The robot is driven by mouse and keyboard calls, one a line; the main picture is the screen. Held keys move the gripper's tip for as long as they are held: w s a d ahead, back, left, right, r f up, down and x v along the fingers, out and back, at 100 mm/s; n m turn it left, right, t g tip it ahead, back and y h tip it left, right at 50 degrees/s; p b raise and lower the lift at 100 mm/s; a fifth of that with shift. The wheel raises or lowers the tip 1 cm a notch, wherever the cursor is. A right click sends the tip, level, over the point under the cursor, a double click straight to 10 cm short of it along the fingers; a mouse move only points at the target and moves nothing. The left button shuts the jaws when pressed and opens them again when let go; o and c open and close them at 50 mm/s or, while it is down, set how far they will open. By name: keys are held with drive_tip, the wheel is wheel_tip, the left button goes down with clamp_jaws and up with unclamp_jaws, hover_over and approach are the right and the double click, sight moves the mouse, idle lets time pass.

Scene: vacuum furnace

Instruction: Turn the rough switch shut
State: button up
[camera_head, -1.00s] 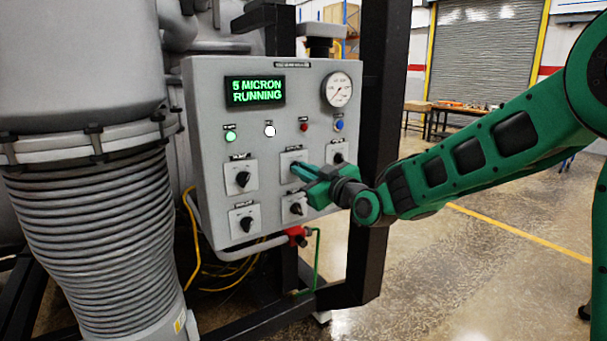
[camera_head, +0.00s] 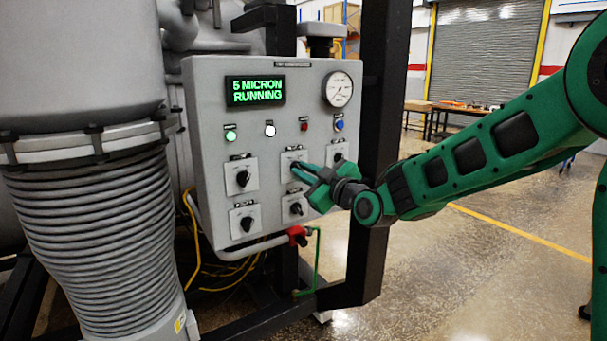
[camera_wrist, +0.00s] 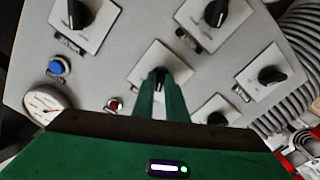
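The grey control panel (camera_head: 208,128) carries several black rotary switches on white plates. Their labels are too small to read, so I cannot tell by name which is the rough switch. My green gripper (camera_head: 300,171) is at the upper middle switch (camera_head: 290,157), covering most of its knob in the head view. In the wrist view my gripper (camera_wrist: 162,76) has its two fingers close together, with that switch's dark knob between the tips. The switch's white plate (camera_wrist: 150,58) shows around them. The knob's exact angle is hidden.
The display (camera_head: 256,91) reads "5 MICRON RUNNING". A green lamp (camera_head: 230,136), a white lamp (camera_head: 270,131) and a round gauge (camera_head: 338,89) are on the panel. Neighbouring switches sit below (camera_head: 296,208) and right (camera_head: 338,158) of my gripper. A black post (camera_head: 376,110) stands behind.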

drive_tip(key=shift+o, duration=1.2)
drive_tip(key=v, duration=1)
drive_tip(key=shift+s+d, duration=0.3)
